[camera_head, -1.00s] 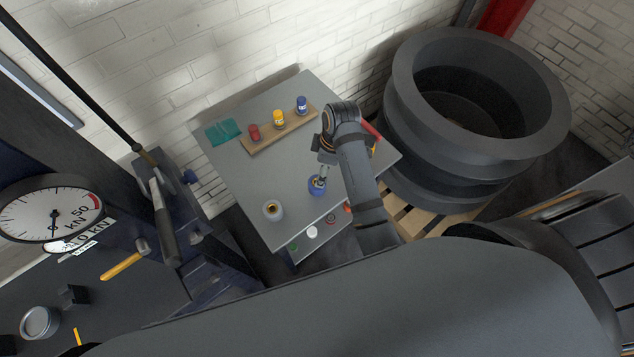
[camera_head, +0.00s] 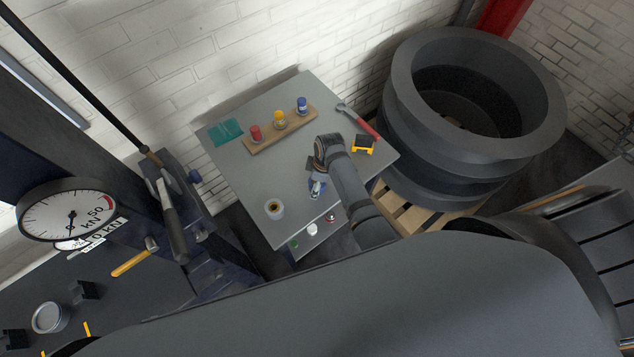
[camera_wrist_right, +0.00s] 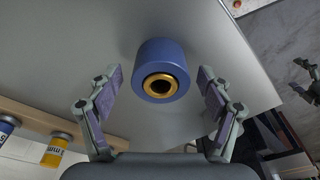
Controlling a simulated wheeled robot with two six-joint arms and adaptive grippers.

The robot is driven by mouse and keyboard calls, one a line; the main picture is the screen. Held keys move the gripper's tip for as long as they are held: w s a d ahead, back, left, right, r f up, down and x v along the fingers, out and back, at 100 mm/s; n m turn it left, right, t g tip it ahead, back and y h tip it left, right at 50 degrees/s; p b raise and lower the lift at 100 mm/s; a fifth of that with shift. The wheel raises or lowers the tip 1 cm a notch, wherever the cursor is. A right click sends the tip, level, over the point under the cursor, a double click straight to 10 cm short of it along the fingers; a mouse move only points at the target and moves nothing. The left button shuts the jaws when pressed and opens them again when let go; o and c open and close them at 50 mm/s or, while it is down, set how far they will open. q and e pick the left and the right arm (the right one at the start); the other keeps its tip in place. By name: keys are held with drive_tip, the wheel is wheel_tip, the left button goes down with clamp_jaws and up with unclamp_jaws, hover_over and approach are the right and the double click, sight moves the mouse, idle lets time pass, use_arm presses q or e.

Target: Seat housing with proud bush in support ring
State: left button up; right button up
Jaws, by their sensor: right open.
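The blue housing (camera_wrist_right: 150,48) stands on the grey table, with a brass bush (camera_wrist_right: 176,76) raised above its end face. In the head view it is mostly hidden by my right gripper (camera_head: 317,188). In the right wrist view the open fingers of that gripper (camera_wrist_right: 158,76) are on either side of the housing, with gaps, not touching it. A pale grey round part with a brown centre (camera_head: 275,212) stands at the table's near left. A silver ring-like part (camera_head: 48,318) sits on the dark bench at lower left; I cannot tell which is the support ring.
A wooden strip (camera_head: 262,143) holds red, yellow and blue containers. A red-handled wrench (camera_head: 362,124), a yellow-black item (camera_head: 363,145) and a teal sheet (camera_head: 225,131) lie on the table. Large dark rings (camera_head: 420,165) stand at right; a press with a dial gauge (camera_head: 68,212) stands at left.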

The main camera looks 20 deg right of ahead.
clamp_jaws()
drive_tip(key=shift+r, duration=0.1)
idle(0.3)
drive_tip(key=shift+w, duration=0.1)
